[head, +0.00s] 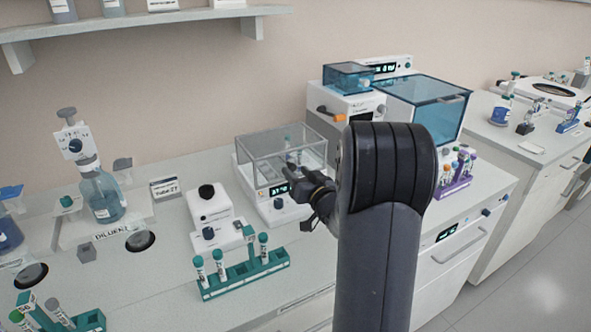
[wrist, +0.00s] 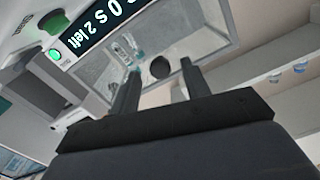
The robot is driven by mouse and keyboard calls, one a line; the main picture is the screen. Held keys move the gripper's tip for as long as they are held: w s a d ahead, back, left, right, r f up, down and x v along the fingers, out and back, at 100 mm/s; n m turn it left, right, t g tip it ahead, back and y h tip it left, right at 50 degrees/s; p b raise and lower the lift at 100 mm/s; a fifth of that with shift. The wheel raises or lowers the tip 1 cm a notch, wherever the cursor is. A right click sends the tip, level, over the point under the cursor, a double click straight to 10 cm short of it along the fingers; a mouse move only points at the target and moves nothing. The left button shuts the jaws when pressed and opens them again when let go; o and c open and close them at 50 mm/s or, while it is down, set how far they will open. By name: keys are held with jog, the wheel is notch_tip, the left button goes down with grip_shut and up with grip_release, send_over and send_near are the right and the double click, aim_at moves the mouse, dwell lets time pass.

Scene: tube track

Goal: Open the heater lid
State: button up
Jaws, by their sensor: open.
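A white device (head: 277,205) with a clear box-shaped lid (head: 283,152) stands on the bench in the middle of the head view; I take it to be the heater. The lid looks shut, with a tube or tubes faintly visible inside. My gripper (head: 307,186) is open at the device's front right, near the lid's front edge; I cannot tell whether it touches.
A green rack (head: 245,274) with several tubes stands in front of the device. A white unit with a black knob (head: 208,205) is to its left. Blue-lidded machines (head: 425,100) and a purple tube rack (head: 455,175) are to the right. A shelf (head: 140,25) hangs at upper left.

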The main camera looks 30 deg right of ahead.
jog(key=shift+w+r, duration=0.1)
jog(key=shift+w, duration=0.4)
grip_shut()
dwell(0.3)
